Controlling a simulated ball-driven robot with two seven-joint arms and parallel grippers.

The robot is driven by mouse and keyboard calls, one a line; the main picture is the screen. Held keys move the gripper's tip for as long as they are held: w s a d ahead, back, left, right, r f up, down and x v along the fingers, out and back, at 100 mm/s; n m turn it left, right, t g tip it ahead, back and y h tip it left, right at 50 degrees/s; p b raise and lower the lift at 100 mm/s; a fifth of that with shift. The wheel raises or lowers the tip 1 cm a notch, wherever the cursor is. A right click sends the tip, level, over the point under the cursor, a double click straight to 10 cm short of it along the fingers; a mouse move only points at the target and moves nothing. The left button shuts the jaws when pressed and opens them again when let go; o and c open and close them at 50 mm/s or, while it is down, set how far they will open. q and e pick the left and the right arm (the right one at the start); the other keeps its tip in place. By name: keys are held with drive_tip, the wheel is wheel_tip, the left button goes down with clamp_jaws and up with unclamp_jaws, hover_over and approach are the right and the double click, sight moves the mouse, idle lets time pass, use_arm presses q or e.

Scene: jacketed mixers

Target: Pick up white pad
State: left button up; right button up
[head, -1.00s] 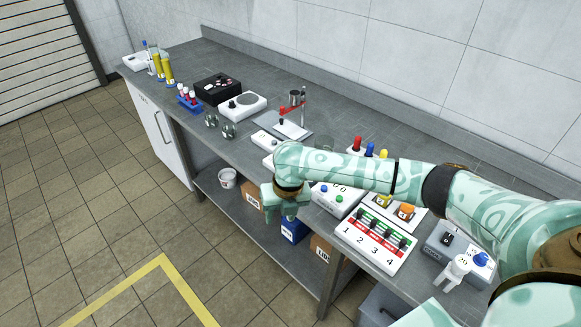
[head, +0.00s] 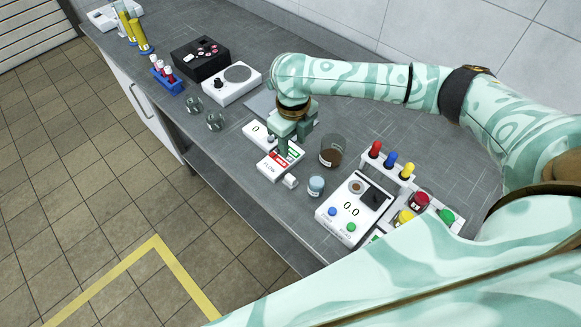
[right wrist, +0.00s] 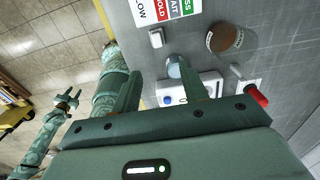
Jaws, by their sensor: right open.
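The white pad (head: 290,181) looks like a small white block on the grey bench, just off the near corner of the red, green and white label card (head: 271,168). It also shows in the right wrist view (right wrist: 156,39), ahead of the fingers. My right gripper (head: 291,146) is open and empty above the card, behind and left of the pad. Its two fingers (right wrist: 162,88) are spread in the right wrist view, with the pad beyond their tips. My left gripper (right wrist: 68,101) shows small at the left of that view, its fingers apart, with nothing seen between them.
A pale blue-capped jar (head: 316,187) stands right of the pad, with a brown-filled beaker (head: 333,151) behind it. Two glass jars (head: 214,122) stand to the left. The bench's front edge runs close by the pad.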

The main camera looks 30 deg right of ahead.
wheel_tip(320, 180, down, 5)
drive_tip(key=b, duration=0.2)
hover_over(292, 178)
wheel_tip(292, 178, down, 4)
drive_tip(key=shift+w+f, duration=0.1)
drive_tip(key=shift+f, duration=0.55)
wheel_tip(292, 178, down, 4)
drive_tip(key=shift+f+b, duration=0.15)
drive_tip(key=shift+b, duration=0.6)
drive_tip(key=shift+c, duration=1.2)
use_arm(q)
drive_tip(key=f, duration=0.1)
drive_tip(key=s+f, duration=0.1)
drive_tip(key=f, duration=0.1)
drive_tip(key=shift+s+a+f, duration=0.4)
use_arm(e)
clamp_jaws()
